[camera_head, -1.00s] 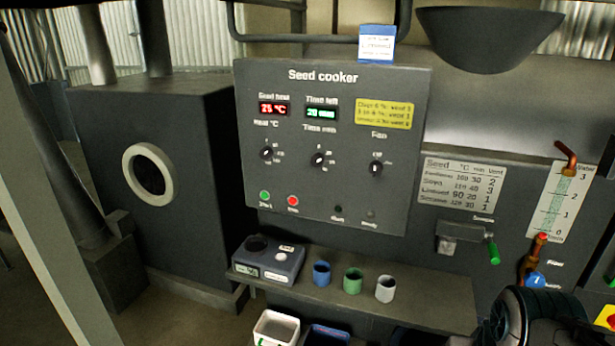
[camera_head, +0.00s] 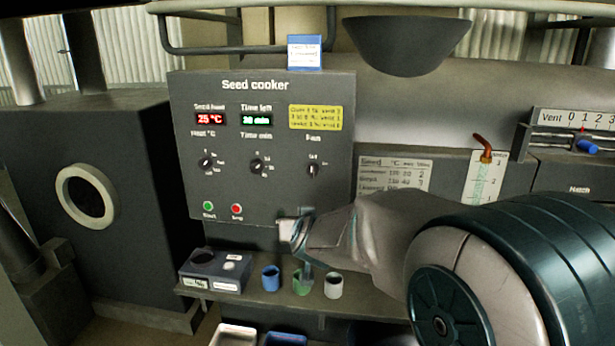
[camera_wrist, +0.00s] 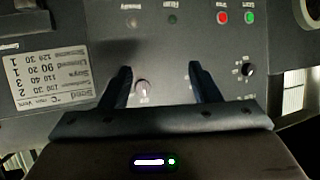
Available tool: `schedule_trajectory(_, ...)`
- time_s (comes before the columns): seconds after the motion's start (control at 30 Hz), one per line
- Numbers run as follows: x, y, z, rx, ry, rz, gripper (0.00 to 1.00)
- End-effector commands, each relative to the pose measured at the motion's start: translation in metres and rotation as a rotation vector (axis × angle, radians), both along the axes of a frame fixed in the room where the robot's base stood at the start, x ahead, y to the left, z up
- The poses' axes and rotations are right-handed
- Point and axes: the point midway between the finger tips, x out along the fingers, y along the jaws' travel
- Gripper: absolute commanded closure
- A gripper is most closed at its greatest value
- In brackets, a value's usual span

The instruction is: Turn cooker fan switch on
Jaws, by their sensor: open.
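The fan knob (camera_head: 313,170) is a small dark dial under the label "Fan", on the right of the grey seed cooker panel (camera_head: 270,200). Its setting is too small to read surely. In the wrist view, which is upside down, a knob that appears to be the fan knob (camera_wrist: 143,88) shows between the two dark fingers, closer to the left one. My gripper (camera_wrist: 160,68) is open, its fingers apart and pointing at the panel. No contact with the knob is visible. In the head view my wrist is below and right of the knob, and the fingers are not clear.
The heat knob (camera_head: 206,163) and time knob (camera_head: 257,166) sit left of the fan knob. The green start button (camera_head: 208,206) and red stop button (camera_head: 237,209) are below. Cups stand on the shelf under my wrist, including a blue cup (camera_head: 270,278).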

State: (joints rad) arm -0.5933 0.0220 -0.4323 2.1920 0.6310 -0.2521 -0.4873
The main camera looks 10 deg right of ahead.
Motion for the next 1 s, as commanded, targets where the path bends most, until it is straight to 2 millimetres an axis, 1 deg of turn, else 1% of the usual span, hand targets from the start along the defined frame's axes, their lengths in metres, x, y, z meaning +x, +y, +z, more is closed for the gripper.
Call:
schedule_trajectory(0.03,0.016,0.004,0.0,-0.044,-0.055,-0.037,0.44)
schedule_trajectory(0.1,0.034,0.003,0.008,-0.106,-0.14,-0.105,0.44)
schedule_trajectory(0.13,0.039,0.002,0.011,-0.134,-0.171,-0.132,0.44)
schedule_trajectory(0.23,0.051,0.002,0.022,-0.217,-0.263,-0.214,0.44)
schedule_trajectory(0.4,0.056,0.002,0.035,-0.305,-0.354,-0.301,0.44)
schedule_trajectory(0.53,0.06,0.0,0.039,-0.326,-0.375,-0.325,0.44)
schedule_trajectory(0.67,0.074,-0.006,0.04,-0.328,-0.375,-0.326,0.44)
schedule_trajectory(1.0,0.134,-0.032,0.04,-0.327,-0.373,-0.325,0.44)
